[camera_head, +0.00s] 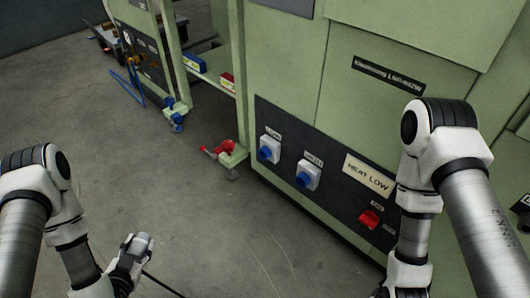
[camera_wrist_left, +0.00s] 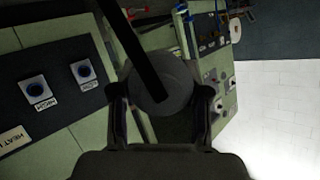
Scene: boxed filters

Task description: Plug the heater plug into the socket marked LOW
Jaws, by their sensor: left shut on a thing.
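My left gripper (camera_head: 138,246) is shut on the grey round heater plug (camera_head: 143,241), low over the floor and left of the panel. In the left wrist view the plug (camera_wrist_left: 160,85) sits between both fingers, with its black cable (camera_wrist_left: 135,45) crossing in front. Two white sockets with blue round faces are on the dark panel: a left one (camera_head: 269,149) and a right one (camera_head: 308,175). Their small labels are hard to read; in the left wrist view the socket farther from the sign (camera_wrist_left: 83,71) seems marked LOW. The plug is apart from both.
A HEAT LOW sign (camera_head: 368,175) and a red switch (camera_head: 369,219) are right of the sockets. A green frame post with a red-handled foot (camera_head: 229,151) stands left of the panel. The grey floor (camera_head: 200,215) in front is clear.

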